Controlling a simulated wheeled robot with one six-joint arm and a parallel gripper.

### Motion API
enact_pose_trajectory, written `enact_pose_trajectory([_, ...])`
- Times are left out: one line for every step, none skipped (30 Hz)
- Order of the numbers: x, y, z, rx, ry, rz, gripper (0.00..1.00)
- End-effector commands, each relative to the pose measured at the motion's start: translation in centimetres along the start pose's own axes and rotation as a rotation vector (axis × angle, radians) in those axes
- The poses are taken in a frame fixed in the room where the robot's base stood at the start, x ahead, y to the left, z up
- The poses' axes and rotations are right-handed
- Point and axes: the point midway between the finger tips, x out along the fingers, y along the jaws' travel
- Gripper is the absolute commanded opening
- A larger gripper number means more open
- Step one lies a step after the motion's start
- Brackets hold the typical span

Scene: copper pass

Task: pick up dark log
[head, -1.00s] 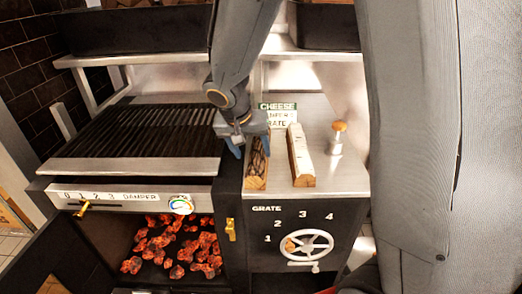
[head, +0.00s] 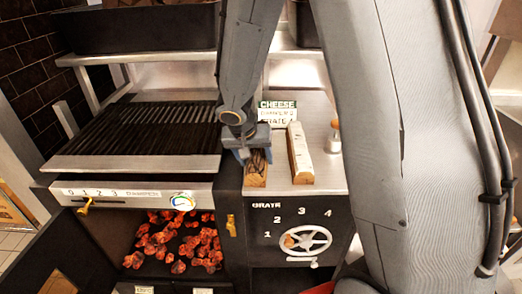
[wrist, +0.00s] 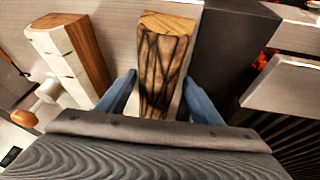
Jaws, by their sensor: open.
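The dark log (head: 256,172), with charred black bark and a pale cut end, lies on the steel counter right of the grill. My gripper (head: 248,150) is over its far part, pointing down, with its jaws open. In the wrist view the dark log (wrist: 163,62) lies between the two blue fingers of my gripper (wrist: 161,98), one on each side. Gaps show between the log and the fingers at their tips. The lower part of the log is hidden behind the gripper body in the wrist view.
A pale log (head: 299,153) lies close to the right, and a metal shaker with a wooden knob (head: 335,124) stands beyond it. A sign (head: 277,112) stands behind. The grill grate (head: 140,130) is to the left, above glowing coals (head: 178,240). A handwheel (head: 306,240) is below.

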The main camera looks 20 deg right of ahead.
Motion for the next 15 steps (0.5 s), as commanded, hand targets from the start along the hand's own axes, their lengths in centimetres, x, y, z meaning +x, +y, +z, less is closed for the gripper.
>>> enact_pose_trajectory([0.06,0.04,-0.03,0.001,0.0,0.0,0.6])
enact_pose_trajectory([0.11,0.06,-0.05,0.001,-0.001,0.0,0.6])
enact_pose_trajectory([0.18,0.1,-0.09,0.001,-0.001,-0.001,0.6])
enact_pose_trajectory([0.24,0.13,-0.11,0.001,-0.002,-0.001,0.6])
enact_pose_trajectory([0.3,0.17,-0.15,0.001,-0.002,-0.001,0.6])
enact_pose_trajectory([0.4,0.22,-0.19,0.001,-0.003,-0.001,0.6])
enact_pose_trajectory([0.47,0.25,-0.23,0.001,-0.004,-0.002,0.6])
enact_pose_trajectory([0.54,0.29,-0.26,0.002,-0.005,-0.002,0.6])
enact_pose_trajectory([0.63,0.34,-0.31,0.003,-0.006,-0.003,0.6])
enact_pose_trajectory([0.69,0.36,-0.33,0.003,-0.006,-0.003,0.6])
enact_pose_trajectory([0.74,0.38,-0.35,0.003,-0.007,-0.003,0.6])
enact_pose_trajectory([0.79,0.4,-0.37,0.003,-0.007,-0.004,0.6])
enact_pose_trajectory([0.81,0.39,-0.37,0.002,-0.007,-0.004,0.6])
enact_pose_trajectory([0.83,0.39,-0.37,0.002,-0.007,-0.004,0.6])
enact_pose_trajectory([0.84,0.39,-0.36,0.002,-0.007,-0.004,0.6])
